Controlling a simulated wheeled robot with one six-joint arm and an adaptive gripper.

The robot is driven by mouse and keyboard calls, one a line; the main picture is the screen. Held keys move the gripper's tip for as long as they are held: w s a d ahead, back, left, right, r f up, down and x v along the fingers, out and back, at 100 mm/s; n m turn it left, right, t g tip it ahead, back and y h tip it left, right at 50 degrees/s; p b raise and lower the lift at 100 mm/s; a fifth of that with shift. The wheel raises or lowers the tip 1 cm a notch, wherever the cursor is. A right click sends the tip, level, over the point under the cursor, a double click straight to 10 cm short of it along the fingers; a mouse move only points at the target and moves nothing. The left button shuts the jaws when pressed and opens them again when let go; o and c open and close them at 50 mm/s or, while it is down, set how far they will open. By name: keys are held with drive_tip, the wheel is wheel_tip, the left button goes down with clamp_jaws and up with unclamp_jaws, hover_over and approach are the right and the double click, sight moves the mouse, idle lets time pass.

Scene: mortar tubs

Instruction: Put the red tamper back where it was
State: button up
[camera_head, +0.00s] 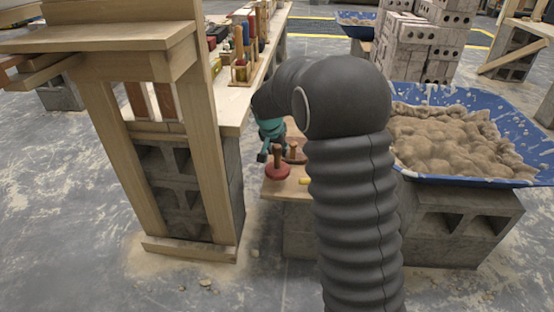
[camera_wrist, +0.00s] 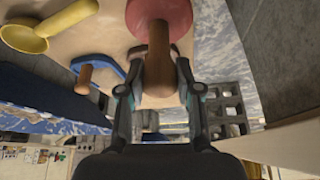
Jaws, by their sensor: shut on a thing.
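The red tamper (camera_head: 278,171) has a round red base and an upright wooden handle. In the head view it is at the wooden board (camera_head: 284,188), low beside the long bench; I cannot tell whether its base touches the board. In the wrist view its red base (camera_wrist: 172,12) is at the top, with the handle running down between the fingers. My gripper (camera_wrist: 156,76) is shut on this handle. In the head view my gripper (camera_head: 265,152) shows at the tamper's left, partly hidden by my arm. A brown tool (camera_head: 298,156) with a wooden handle stands just behind.
The wrist view shows a yellow scoop (camera_wrist: 25,38) and a blue tool with a wooden handle (camera_wrist: 106,66) near the tamper. A blue tub of mortar (camera_head: 524,165) stands on blocks at right. The bench (camera_head: 232,112) with its tool racks rises at left.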

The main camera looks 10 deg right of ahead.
sight(276, 155)
drive_tip(key=shift+f, duration=1.95)
drive_tip(key=shift+f, duration=0.1)
drive_tip(key=shift+f+b, duration=0.1)
drive_tip(key=shift+b, duration=0.2)
drive_tip(key=o, duration=1)
